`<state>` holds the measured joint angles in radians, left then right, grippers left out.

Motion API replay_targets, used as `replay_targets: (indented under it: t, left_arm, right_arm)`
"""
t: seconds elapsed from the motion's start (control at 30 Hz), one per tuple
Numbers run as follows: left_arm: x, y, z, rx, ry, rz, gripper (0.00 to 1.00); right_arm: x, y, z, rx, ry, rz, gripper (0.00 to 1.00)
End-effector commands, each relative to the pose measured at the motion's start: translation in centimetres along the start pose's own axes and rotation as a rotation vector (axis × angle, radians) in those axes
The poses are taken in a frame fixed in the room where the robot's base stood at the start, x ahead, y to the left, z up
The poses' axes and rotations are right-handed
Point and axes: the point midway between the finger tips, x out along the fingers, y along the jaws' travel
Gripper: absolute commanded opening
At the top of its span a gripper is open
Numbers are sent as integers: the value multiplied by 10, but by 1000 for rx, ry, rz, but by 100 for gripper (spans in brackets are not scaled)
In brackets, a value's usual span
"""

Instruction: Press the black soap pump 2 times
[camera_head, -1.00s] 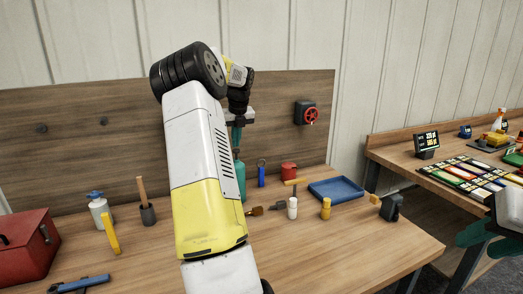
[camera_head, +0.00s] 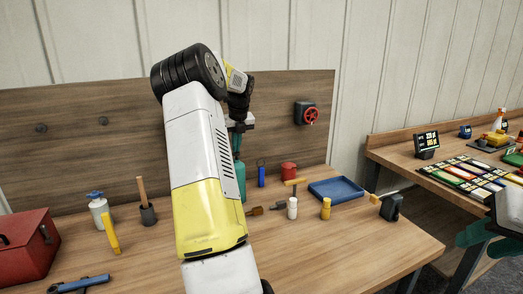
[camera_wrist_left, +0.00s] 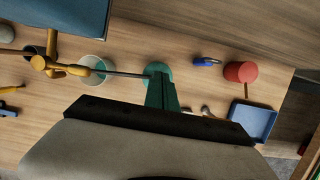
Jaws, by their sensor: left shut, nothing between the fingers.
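The soap pump is a teal bottle (camera_head: 240,183) standing on the bench, partly hidden behind my left arm in the head view. In the left wrist view its round teal top (camera_wrist_left: 158,69) shows just past my fingertips, with a thin dark spout (camera_wrist_left: 118,74) reaching left. My left gripper (camera_head: 237,152) is shut and empty, pointing down over the pump head. Its teal fingers (camera_wrist_left: 161,88) overlap the pump there; I cannot tell whether they touch it. My right gripper (camera_head: 476,237) is at the right edge, away from the pump, and its jaw state is unclear.
A blue stick (camera_head: 261,176), a red jar (camera_head: 288,172) and a blue tray (camera_head: 336,189) are right of the pump. A dark cup with a stick (camera_head: 148,214), a white bottle (camera_head: 99,212) and a red toolbox (camera_head: 25,246) are left.

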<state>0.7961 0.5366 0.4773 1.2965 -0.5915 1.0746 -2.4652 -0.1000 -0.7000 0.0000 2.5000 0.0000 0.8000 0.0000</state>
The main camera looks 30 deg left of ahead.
Motion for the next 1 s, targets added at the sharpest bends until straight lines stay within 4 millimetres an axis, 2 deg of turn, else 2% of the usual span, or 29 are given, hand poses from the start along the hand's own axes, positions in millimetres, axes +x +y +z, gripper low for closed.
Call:
replay_targets:
  t: [0.1,0.27,0.63,1.0]
  left_arm:
    - [6,0,-2,1,2,0,0]
    - [5,0,-2,1,1,0,0]
    - [-20,-1,6,1,0,-1,0]
    - [-21,0,6,1,1,0,0]
  right_arm:
    - [0,0,0,0,0,0,36]
    - [0,0,0,0,0,0,36]
    - [0,0,0,0,0,0,36]
    - [0,0,0,0,0,0,36]
